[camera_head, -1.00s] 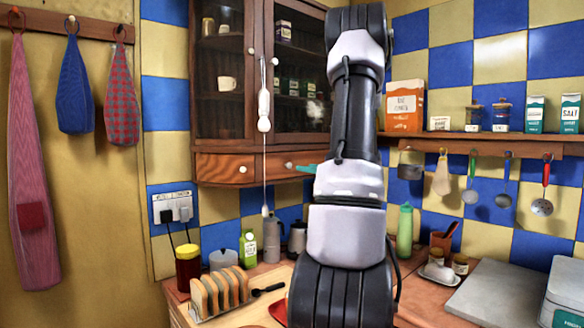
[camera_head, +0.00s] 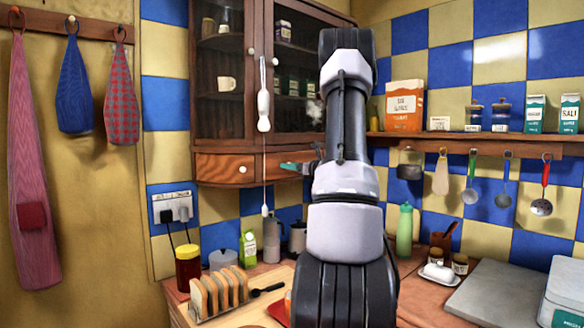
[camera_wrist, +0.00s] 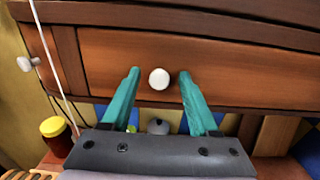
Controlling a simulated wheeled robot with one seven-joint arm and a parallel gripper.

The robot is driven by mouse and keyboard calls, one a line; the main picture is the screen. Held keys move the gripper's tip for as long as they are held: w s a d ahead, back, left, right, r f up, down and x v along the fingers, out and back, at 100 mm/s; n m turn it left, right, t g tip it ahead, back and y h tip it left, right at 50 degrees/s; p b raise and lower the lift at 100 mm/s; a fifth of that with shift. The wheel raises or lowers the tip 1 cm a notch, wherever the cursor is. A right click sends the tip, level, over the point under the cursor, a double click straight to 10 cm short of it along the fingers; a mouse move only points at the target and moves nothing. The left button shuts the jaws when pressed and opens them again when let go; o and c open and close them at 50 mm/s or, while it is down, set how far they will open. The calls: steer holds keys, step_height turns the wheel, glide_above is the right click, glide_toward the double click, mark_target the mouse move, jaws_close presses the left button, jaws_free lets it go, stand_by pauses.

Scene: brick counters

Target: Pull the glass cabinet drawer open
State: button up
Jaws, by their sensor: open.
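The glass cabinet (camera_head: 262,80) hangs on the tiled wall, with dark glass doors above a row of wooden drawers. The left drawer (camera_head: 212,168) has a white round knob and is shut. A second drawer front (camera_wrist: 225,62) fills the wrist view, with its white knob (camera_wrist: 159,78). My gripper (camera_wrist: 158,75) has two teal fingers, open, one on each side of this knob, with gaps on both sides. In the head view my gripper (camera_head: 296,166) is at the second drawer; my arm hides part of that drawer. The drawer looks shut.
A white pull cord (camera_head: 264,110) hangs in front of the cabinet. Below on the counter are a toast rack (camera_head: 218,292), a jar (camera_head: 188,268) and a green bottle (camera_head: 404,230). A shelf with hanging utensils (camera_head: 470,143) is on the right.

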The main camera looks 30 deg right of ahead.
jaws_close()
stand_by(1.4)
